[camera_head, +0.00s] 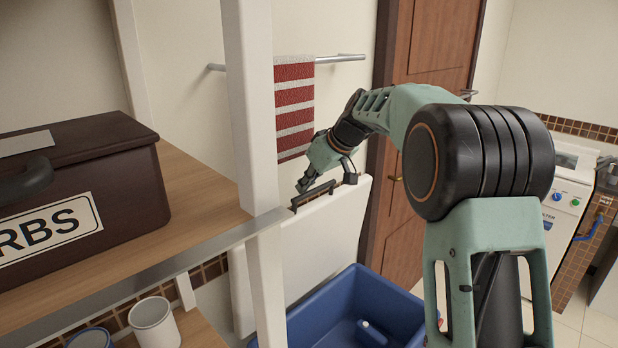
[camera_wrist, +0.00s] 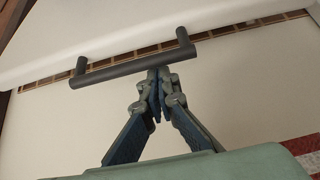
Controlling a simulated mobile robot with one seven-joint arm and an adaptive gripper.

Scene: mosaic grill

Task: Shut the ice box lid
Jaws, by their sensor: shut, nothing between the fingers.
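The ice box is a blue tub (camera_head: 345,300) low in the head view, with its white lid (camera_head: 325,235) standing raised, up on its edge. A dark bar handle (camera_head: 312,196) is on the lid near its top edge. In the wrist view the handle (camera_wrist: 125,70) crosses the upper middle, with the white lid (camera_wrist: 110,35) behind its posts. My gripper (camera_head: 302,186) is at the lid's top edge by the handle. In the wrist view its closed fingertips (camera_wrist: 158,76) meet at the bar, with nothing between them. I cannot tell whether they touch the bar.
A white post (camera_head: 262,200) and a wooden shelf (camera_head: 205,200) with a dark brown box (camera_head: 80,180) stand to the left. A red-striped towel (camera_head: 294,105) hangs on a rail behind my gripper. A wooden door (camera_head: 425,50) and a white washer-like appliance (camera_head: 570,195) are to the right.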

